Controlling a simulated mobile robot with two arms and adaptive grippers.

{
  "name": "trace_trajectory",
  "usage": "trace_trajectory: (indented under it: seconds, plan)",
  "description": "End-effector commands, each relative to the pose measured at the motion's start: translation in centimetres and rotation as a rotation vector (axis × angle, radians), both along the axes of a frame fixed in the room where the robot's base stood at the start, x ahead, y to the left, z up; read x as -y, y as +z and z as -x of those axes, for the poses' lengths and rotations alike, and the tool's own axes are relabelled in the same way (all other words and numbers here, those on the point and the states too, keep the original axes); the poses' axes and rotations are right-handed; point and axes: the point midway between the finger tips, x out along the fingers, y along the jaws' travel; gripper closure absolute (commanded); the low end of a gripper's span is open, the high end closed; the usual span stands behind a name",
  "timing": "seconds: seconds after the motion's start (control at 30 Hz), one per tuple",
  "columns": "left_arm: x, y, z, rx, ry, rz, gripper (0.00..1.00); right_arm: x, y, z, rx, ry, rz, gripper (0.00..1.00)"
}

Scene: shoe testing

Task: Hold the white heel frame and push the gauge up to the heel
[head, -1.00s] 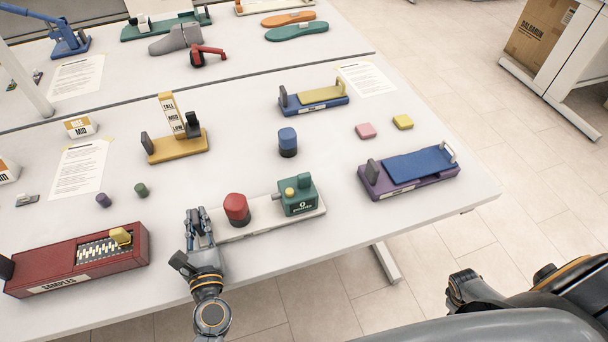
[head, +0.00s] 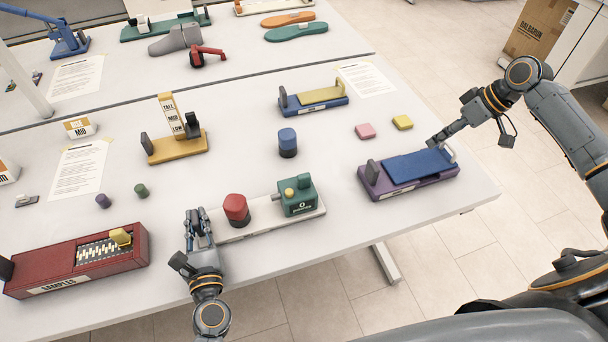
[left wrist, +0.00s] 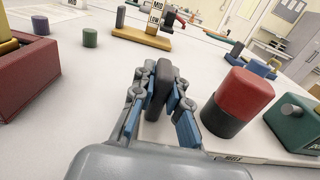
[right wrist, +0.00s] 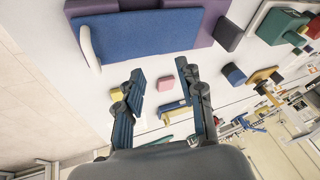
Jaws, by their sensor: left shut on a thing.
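The white heel frame (head: 265,213) is a long low white base near the table's front edge. A red heel with a black lower part (head: 236,209) stands upright on it. A green block with a yellow knob, apparently the gauge (head: 299,195), sits at its right end. A metal pin points from the block toward the heel, with a gap between them. My left gripper (head: 200,228) is shut on the dark upright post (left wrist: 161,88) at the frame's left end. My right gripper (head: 437,140) is open and empty, above the blue-topped purple fixture's far right side.
The purple fixture (head: 449,174) stands right of the frame, near the table edge. A blue cylinder (head: 288,143) stands behind the frame. Pink (head: 365,131) and yellow (head: 403,122) blocks lie farther back. A red sample box (head: 60,275) is at left.

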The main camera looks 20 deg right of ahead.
Motion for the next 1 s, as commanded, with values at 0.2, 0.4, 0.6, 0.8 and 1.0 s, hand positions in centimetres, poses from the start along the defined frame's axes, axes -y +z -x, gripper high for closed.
trace_trajectory:
  seconds: [0.2,0.4,0.6,0.8,1.0]
  plan:
    - [0.0,0.0,0.0,0.000,0.000,0.000,1.00,-12.1,7.5,-0.6,0.194,0.241,-0.121,0.62]
    - [0.0,0.0,0.0,0.000,0.000,0.000,1.00,-19.2,12.4,1.4,0.314,0.410,-0.179,0.62]
    - [0.0,0.0,0.0,0.000,0.000,0.000,1.00,-23.9,13.1,2.2,0.356,0.616,-0.159,0.62]
    - [0.0,0.0,0.0,0.000,0.000,0.000,1.00,-26.0,10.9,0.8,0.320,0.798,-0.077,0.62]
    - [0.0,0.0,0.0,0.000,0.000,0.000,1.00,-28.2,9.0,-0.7,0.263,1.022,0.049,0.62]
